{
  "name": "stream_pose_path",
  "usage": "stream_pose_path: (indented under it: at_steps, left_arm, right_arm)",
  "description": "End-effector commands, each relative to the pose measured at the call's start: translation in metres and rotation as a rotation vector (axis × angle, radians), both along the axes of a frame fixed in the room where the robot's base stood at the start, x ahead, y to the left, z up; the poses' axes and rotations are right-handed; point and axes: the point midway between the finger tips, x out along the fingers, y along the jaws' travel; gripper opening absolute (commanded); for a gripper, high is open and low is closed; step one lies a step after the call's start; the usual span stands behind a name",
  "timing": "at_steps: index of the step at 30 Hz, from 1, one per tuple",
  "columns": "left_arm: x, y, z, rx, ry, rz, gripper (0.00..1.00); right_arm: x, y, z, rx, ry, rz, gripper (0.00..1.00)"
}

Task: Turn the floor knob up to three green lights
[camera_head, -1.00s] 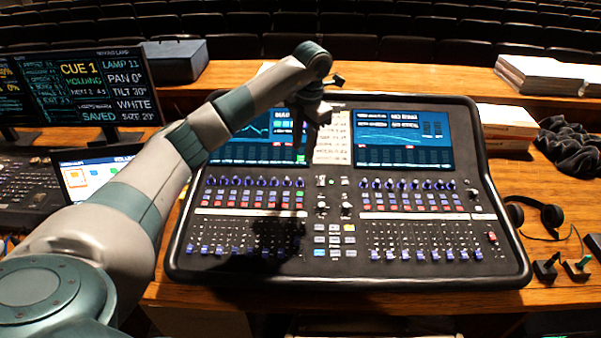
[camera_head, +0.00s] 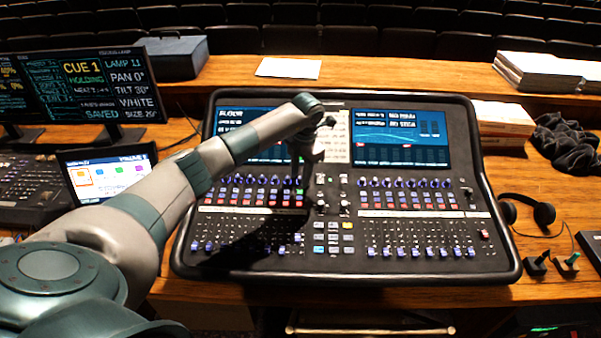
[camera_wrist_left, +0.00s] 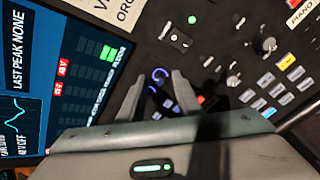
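The mixing desk (camera_head: 345,279) stands in the middle of the head view, with a row of blue-ringed knobs (camera_head: 398,183) below its two screens. My left gripper (camera_head: 299,184) points down at the right end of the left knob row. In the left wrist view the gripper (camera_wrist_left: 158,96) is open, its fingers apart. A dark knob with a blue ring (camera_wrist_left: 160,76) shows between and just beyond the fingertips; I cannot tell whether they touch it. Green light blocks (camera_wrist_left: 108,53) show on the screen beside it; their exact count is unclear. My right gripper is not in view.
A small tablet (camera_head: 105,175) and monitors (camera_head: 105,85) stand at the left. Headphones (camera_head: 543,212) and two small joysticks (camera_head: 568,263) lie at the right. White paper (camera_head: 288,67) lies behind the desk. More knobs (camera_wrist_left: 233,80) and lit buttons (camera_wrist_left: 287,61) sit close to the gripper.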

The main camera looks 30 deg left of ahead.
Motion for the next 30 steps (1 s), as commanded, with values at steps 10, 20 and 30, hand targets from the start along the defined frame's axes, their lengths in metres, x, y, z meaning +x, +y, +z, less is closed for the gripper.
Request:
stream_pose_path:
  at_steps: [10, 20, 30]
  left_arm:
    - [0.000, 0.000, 0.000, 0.000, 0.000, 0.000, 0.00]
    - [0.000, 0.000, -0.001, 0.002, 0.001, -0.030, 0.00]
    - [0.001, 0.000, -0.003, 0.020, 0.009, -0.205, 0.00]
  right_arm:
    - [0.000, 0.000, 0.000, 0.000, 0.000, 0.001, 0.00]
    - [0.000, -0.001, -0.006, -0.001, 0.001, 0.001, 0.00]
    - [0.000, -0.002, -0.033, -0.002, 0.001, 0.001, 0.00]
